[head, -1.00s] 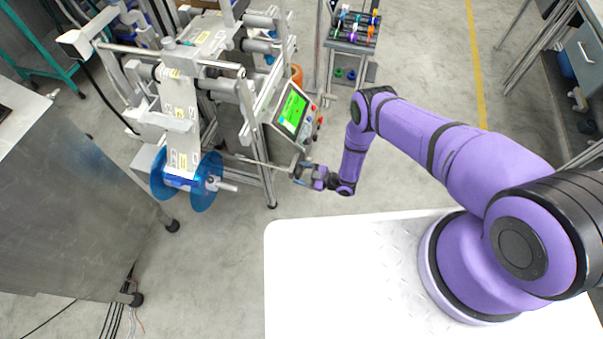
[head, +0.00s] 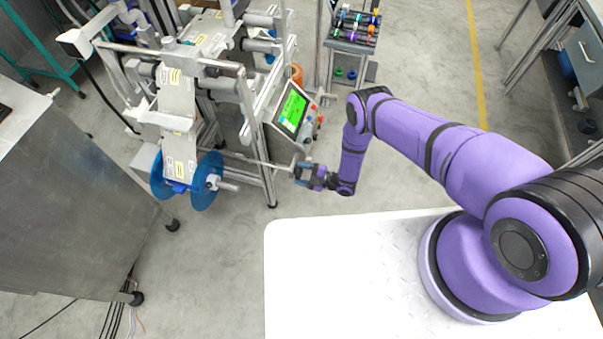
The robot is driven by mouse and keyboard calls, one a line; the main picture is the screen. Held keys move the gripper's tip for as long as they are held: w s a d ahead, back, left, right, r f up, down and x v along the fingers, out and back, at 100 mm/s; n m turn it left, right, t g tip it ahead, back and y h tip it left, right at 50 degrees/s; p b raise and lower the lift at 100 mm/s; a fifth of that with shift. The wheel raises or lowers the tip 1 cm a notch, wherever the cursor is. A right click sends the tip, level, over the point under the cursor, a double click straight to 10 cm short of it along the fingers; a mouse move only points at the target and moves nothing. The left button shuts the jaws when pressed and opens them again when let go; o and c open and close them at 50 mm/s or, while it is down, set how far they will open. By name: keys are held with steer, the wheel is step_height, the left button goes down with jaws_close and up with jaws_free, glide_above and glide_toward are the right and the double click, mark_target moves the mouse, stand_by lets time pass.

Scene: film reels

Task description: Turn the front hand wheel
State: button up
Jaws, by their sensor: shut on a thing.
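The front hand wheel (head: 297,162) is a small grey part at the right end of a thin rod that sticks out from the machine's lower front. My gripper (head: 300,169) is shut on it from the right side. The jaws cover most of the wheel, so its shape and turn angle are hard to make out. The rod (head: 255,161) runs left toward a blue film reel (head: 207,184) at the machine's lower front. A pale strip of film (head: 179,155) with labels runs down to this reel.
The control panel (head: 291,111) with a green screen stands just above my gripper. A metal cabinet (head: 60,210) is at the left. A small rack (head: 352,47) with coloured items stands at the back. The floor right of my gripper is clear.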

stand_by(0.3)
steer(key=o, duration=0.9)
steer(key=shift+d, duration=0.1)
steer(key=v, duration=1)
steer(key=shift+s+d, duration=0.15)
steer(key=shift+d, duration=0.15)
